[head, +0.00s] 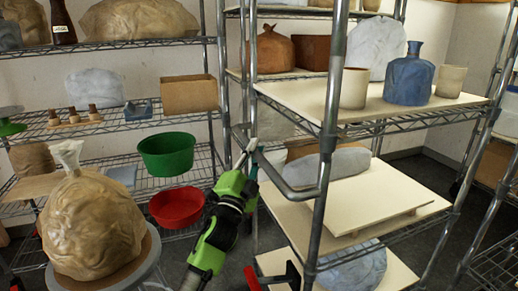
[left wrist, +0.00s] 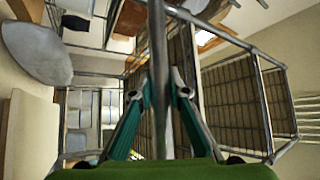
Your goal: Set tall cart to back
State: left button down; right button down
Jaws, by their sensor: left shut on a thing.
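The tall cart (head: 330,130) is a metal-framed rack with pale board shelves, standing at the centre and right of the head view. A bent metal handle (head: 288,190) sticks out from its near left side. My left gripper (head: 250,153), green with grey fingers, is shut on this handle at its far end. In the left wrist view a metal bar (left wrist: 158,40) runs between the two fingers (left wrist: 160,85). The palm hides the bar's lower part.
The cart carries a blue bottle (head: 408,78), cups (head: 354,88) and wrapped lumps. A wire shelf unit on the left holds a green bowl (head: 167,153) and a red bowl (head: 176,207). A wrapped bust (head: 92,225) stands front left. Another rack (head: 490,180) stands at the right edge, with dark floor between.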

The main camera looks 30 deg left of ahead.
pick_arm(q)
jog(key=shift+a+f, duration=0.2)
jog(key=shift+f, duration=0.4)
jog(key=c, duration=2)
grip_release()
jog(key=shift+s+a, duration=0.1)
jog(key=shift+o, duration=0.4)
jog(key=shift+s+a+r, duration=0.25)
jog(key=shift+s, duration=0.05)
jog(key=shift+d, duration=0.1)
jog(key=shift+d, duration=0.1)
jog(key=v, duration=1.2)
jog(key=shift+r, duration=0.1)
